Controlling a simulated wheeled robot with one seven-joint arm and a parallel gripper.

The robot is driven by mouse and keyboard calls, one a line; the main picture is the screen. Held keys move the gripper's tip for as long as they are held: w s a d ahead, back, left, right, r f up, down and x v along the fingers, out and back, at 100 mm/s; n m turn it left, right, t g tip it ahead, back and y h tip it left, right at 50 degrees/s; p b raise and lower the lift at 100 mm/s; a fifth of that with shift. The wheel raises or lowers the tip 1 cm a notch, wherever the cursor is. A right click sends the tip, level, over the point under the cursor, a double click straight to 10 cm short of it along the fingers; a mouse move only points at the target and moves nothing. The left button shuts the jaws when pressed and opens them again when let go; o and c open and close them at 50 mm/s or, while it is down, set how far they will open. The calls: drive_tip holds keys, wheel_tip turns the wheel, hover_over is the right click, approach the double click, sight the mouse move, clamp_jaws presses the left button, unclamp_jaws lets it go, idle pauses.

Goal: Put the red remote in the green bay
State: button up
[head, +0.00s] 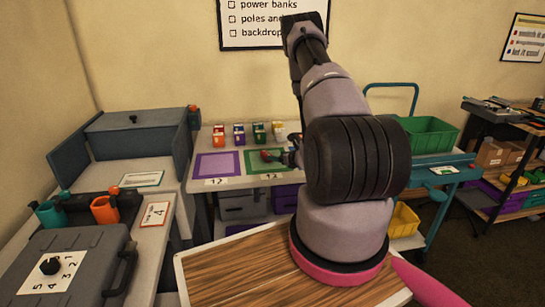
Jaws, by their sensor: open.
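The green bay (258,168) is a green-bordered square on the light table in the middle, right of a purple square. A small red item (266,155), which looks like the red remote, shows over the upper part of the green bay, right by my gripper. My gripper (281,157) is small and dark at the right side of the green bay, open, and partly hidden by my own arm. I cannot tell whether the red item lies on the bay or touches the fingers.
The purple square (217,165) lies beside the green bay. Several small coloured items (239,133) stand behind both squares. A grey case (62,268) and orange cup (104,209) are at left. A green bin (430,134) stands on a teal cart at right, above a yellow bin (404,220).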

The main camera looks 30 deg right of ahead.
drive_tip(key=v, duration=0.4)
drive_tip(key=shift+s+r, duration=0.1)
drive_tip(key=w+a+r+n+g+y, duration=0.15)
drive_tip(key=a+r+n+y, duration=0.55)
drive_tip(key=a+r, duration=0.8)
drive_tip(key=s+a+r+n+g+y, duration=0.2)
drive_tip(key=s+a+r+n, duration=0.15)
drive_tip(key=r, duration=0.35)
drive_tip(key=s+a+r+n+g+y, duration=0.25)
drive_tip(key=a+r+n, duration=0.2)
drive_tip(key=r, duration=0.25)
drive_tip(key=s+a+r+n+g+h, duration=0.4)
drive_tip(key=s+r+n, duration=0.4)
drive_tip(key=s, duration=0.4)
drive_tip(key=s+d+r+n+t+h, duration=0.3)
drive_tip(key=s+d+r+n+h, duration=0.3)
drive_tip(key=s, duration=0.4)
drive_tip(key=shift+s+d+r+n+t+h, duration=0.3)
drive_tip(key=shift+r+n+t+h, duration=0.25)
drive_tip(key=shift+n, duration=0.25)
